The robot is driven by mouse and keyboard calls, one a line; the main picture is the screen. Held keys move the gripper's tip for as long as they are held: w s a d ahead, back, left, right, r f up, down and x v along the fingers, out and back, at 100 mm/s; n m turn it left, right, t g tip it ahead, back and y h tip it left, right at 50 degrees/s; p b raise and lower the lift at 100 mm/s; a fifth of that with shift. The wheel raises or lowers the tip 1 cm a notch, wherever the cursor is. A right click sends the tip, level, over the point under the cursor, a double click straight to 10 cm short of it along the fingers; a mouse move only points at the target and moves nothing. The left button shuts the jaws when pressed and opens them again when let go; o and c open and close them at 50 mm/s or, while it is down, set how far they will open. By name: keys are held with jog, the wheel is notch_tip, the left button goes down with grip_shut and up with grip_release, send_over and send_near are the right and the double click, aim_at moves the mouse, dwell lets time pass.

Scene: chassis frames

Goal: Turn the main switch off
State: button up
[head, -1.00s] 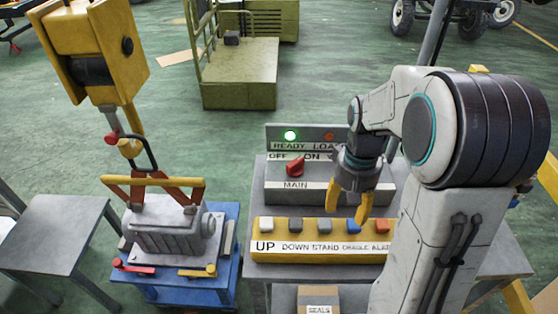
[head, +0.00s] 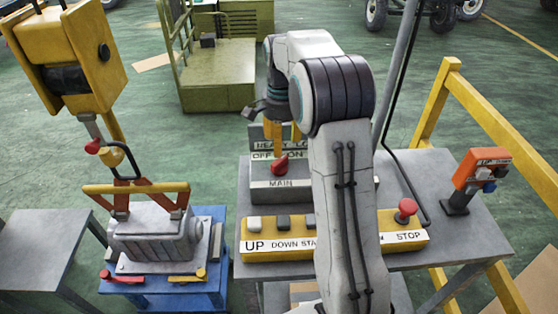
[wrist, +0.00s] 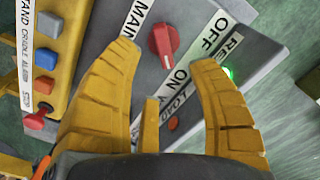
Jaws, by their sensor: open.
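The main switch is a red knob (head: 279,165) on a grey box (head: 262,194) with a MAIN label. In the wrist view the red knob (wrist: 163,42) has its end turned toward ON rather than OFF. My gripper (head: 287,150) is open and points down just behind and above the knob in the head view. In the wrist view its two yellow fingers (wrist: 165,60) stand apart with the knob seen between their tips. I see no contact. My arm hides the right part of the grey box.
A lit green lamp (wrist: 228,72) is by READY. A yellow button box (head: 265,246) with a red STOP button (head: 407,206) lies in front. An orange control box (head: 482,168) stands right. A yellow hoist (head: 68,50) hangs left over a grey casting (head: 150,235).

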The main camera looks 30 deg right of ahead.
aim_at(281, 160)
jog(key=shift+f, duration=3.65)
grip_shut()
